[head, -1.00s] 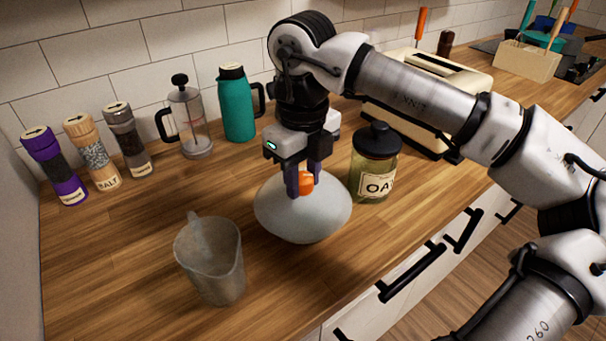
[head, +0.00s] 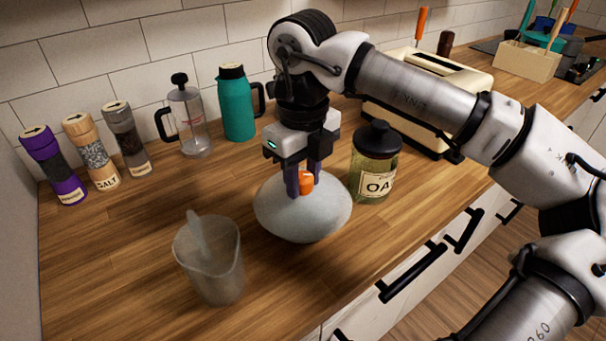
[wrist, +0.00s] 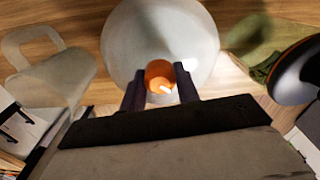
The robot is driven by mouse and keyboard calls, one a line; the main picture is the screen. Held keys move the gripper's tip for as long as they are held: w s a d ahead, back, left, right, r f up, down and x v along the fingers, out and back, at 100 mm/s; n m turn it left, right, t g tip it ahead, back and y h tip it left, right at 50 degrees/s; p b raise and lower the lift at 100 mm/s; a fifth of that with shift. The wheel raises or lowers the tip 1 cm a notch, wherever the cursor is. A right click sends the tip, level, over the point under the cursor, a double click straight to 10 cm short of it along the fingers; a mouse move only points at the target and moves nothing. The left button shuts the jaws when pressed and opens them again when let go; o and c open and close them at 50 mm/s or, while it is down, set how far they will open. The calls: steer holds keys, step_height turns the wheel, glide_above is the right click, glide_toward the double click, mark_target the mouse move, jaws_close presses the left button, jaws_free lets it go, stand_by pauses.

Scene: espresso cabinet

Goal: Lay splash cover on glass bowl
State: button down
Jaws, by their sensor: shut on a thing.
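The splash cover (head: 277,198) is a pale, translucent dome with an orange knob (head: 306,182) on top. It sits over the glass bowl (head: 305,233), whose rounded, pale underside shows below the dome; the seam between them is hard to make out. My gripper (head: 304,190) points straight down and is shut on the orange knob, one dark finger on either side. In the wrist view the cover (wrist: 160,30) is a round pale disc, with the knob (wrist: 160,76) between the fingertips. Most of the bowl is hidden under the cover.
A clear measuring jug (head: 212,262) stands at front left. An oat jar (head: 374,165) with a black lid stands close on the right. Behind are a teal flask (head: 237,105), French press (head: 190,125), several grinders (head: 92,152) and a toaster (head: 425,95).

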steer(key=shift+f, duration=0.1)
steer(key=c, duration=0.9)
jaws_free()
steer(key=shift+c, duration=0.2)
steer(key=shift+o, duration=0.3)
steer(key=o, duration=0.4)
steer(key=shift+o, duration=0.2)
steer(key=shift+r+p, duration=2.25)
steer(key=shift+r, duration=1.3)
